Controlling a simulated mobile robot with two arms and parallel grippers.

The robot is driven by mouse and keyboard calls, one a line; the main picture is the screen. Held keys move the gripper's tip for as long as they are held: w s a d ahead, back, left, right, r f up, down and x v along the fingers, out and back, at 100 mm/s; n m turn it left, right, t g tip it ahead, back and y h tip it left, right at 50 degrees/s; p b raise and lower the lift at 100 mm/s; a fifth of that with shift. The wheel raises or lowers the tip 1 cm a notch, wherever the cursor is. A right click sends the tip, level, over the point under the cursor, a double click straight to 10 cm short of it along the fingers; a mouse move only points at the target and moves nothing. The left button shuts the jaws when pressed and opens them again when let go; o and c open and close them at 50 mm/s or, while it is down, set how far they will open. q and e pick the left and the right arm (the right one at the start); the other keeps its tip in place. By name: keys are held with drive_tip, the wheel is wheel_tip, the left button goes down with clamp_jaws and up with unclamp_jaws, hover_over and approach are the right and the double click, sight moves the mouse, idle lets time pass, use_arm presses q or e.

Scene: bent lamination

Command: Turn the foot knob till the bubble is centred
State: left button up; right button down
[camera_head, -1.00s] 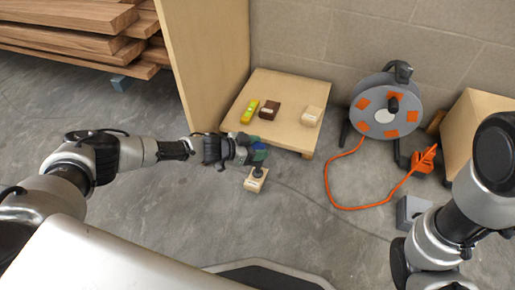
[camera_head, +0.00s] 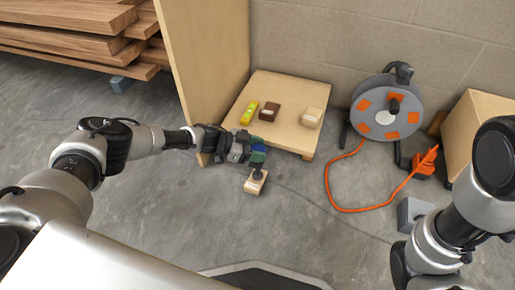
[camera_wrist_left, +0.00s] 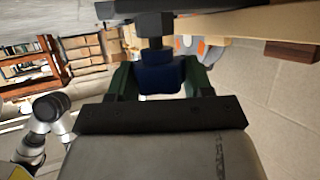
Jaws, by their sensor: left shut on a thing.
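The blue foot knob (camera_head: 258,148) sits under the front edge of the low wooden board (camera_head: 283,95). My left gripper (camera_head: 256,155) is shut on it from the left. In the left wrist view the blue knob (camera_wrist_left: 160,75) is between the two green fingers of my left gripper (camera_wrist_left: 161,84), with a dark bolt-like stem on its far side. A yellow-green level (camera_head: 249,113) lies on the board's left part; its bubble is too small to read. My right gripper is out of view.
A small pale wooden block with a dark top (camera_head: 256,184) is on the floor just below the knob. A brown block (camera_head: 269,111) and a cream block (camera_head: 311,117) lie on the board. A tall panel (camera_head: 205,60) stands left; a cable reel (camera_head: 386,112) stands right.

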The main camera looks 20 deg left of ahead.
use_arm(q)
drive_tip(key=shift+a+f, duration=0.1)
drive_tip(key=shift+f, duration=0.15)
drive_tip(key=o, duration=0.9)
drive_tip(key=shift+s+a+r+p, duration=0.15)
drive_tip(key=shift+a+r+p, duration=0.2)
drive_tip(key=shift+p, duration=0.1)
drive_tip(key=p+v, duration=0.5)
drive_tip(key=v, duration=0.4)
drive_tip(key=shift+s+a, duration=0.2)
drive_tip(key=shift+a, duration=0.1)
